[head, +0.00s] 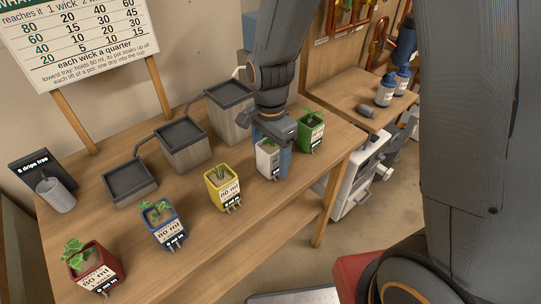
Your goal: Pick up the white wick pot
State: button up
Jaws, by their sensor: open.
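The white wick pot (267,163) stands upright on the wooden bench, between the yellow pot (222,189) and the green pot (310,132). A small plant and a label show on it. My gripper (272,152) comes down from above at the white pot and is open. One blue-grey finger shows along the pot's right side. The other finger is hard to make out, and the gripper covers part of the pot's top. I cannot tell whether the fingers touch the pot.
A blue pot (163,226) and a red pot (94,268) stand farther left along the front edge. Stepped dark trays (183,133) stand behind the row. A grey cup (56,195) is at the far left. The green pot is close to my gripper's right.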

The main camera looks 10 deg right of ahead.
jog(key=shift+f, duration=0.3)
jog(key=shift+c, duration=0.2)
jog(key=c, duration=1.2)
jog(key=shift+r, duration=0.15)
jog(key=shift+c, duration=0.2)
